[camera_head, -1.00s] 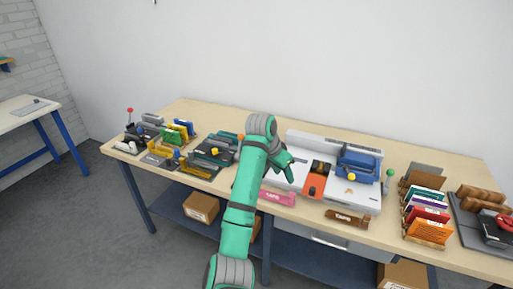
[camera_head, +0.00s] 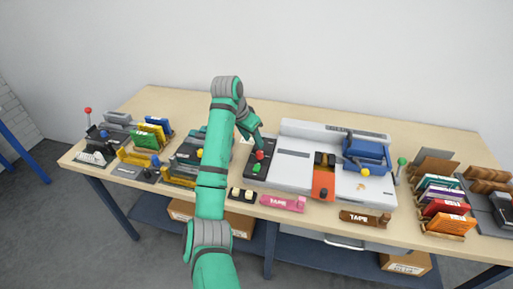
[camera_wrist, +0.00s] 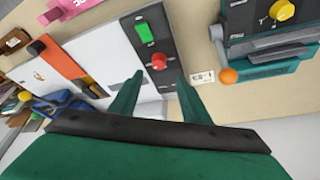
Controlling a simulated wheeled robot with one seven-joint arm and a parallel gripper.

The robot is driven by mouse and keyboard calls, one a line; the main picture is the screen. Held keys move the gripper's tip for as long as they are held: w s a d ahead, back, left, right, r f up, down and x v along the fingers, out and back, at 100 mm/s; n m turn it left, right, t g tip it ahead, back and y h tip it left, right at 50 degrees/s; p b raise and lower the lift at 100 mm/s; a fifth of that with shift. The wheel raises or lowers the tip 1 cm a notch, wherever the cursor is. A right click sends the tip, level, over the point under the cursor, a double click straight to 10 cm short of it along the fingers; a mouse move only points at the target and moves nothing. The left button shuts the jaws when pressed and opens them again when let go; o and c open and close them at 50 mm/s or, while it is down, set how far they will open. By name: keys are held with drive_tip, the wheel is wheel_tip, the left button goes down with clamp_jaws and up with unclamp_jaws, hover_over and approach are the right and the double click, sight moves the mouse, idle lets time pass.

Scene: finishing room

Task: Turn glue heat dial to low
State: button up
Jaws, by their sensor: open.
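A yellow dial (camera_wrist: 282,11) sits on a dark panel of a teal machine (camera_wrist: 268,62), at the upper right of the wrist view. The marks around it are too small to read, so its setting cannot be told. In the head view the yellow dial (camera_head: 199,153) shows just left of my arm, which hides part of the teal machine (camera_head: 187,150). My gripper (camera_wrist: 159,82) is open and empty, above a dark switch panel with a red button (camera_wrist: 158,61) and a green button (camera_wrist: 144,32). The dial is apart from my fingers.
A white machine (camera_head: 292,170) with an orange part (camera_head: 323,182) and a blue block (camera_head: 366,154) stands right of the switch panel. Pink tape (camera_head: 283,203) and brown tape (camera_head: 364,219) lie at the front edge. The back strip of the table is clear.

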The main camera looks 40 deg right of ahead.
sight(260, 152)
drive_tip(key=x, duration=0.8)
drive_tip(key=shift+s+f, duration=0.25)
drive_tip(key=shift+f, duration=0.05)
drive_tip(key=c, duration=1)
drive_tip(key=shift+c, duration=0.2)
